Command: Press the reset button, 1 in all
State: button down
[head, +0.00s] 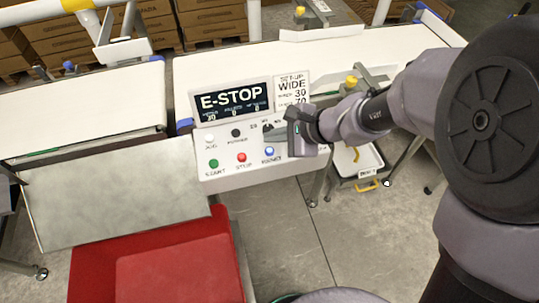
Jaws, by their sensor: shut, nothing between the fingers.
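The control panel (225,175) stands at the middle, with a display (233,103) reading E-STOP. On its front edge a blue button (269,152) sits to the right of a red button (241,157) and a green button (213,163). The label under the blue button is too small to read surely, but it looks like RESET. My gripper (290,138) is shut and empty, just above and to the right of the blue button. It covers the panel's right part. Whether it touches the panel I cannot tell.
A set-up card (293,89) stands beside the display. White belts (85,110) lie left and behind. A red box (165,262) is at the front left. A grey crate (357,160) with a yellow handle stands right of the panel. Open floor lies in front.

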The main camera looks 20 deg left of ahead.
aim_at(273, 152)
jog(key=shift+f+b, duration=0.6)
jog(key=shift+f, duration=0.45)
dwell(1.1)
jog(key=shift+f+b, duration=0.45)
jog(key=shift+b, duration=0.15)
jog(key=shift+f+b, duration=0.5)
jog(key=shift+b, duration=0.05)
dwell(0.4)
dwell(0.4)
jog(key=shift+r+p, duration=0.7)
jog(key=shift+r, duration=0.25)
notch_tip(273, 152, up, 5)
jog(key=p, duration=0.4)
jog(key=shift+r, duration=0.1)
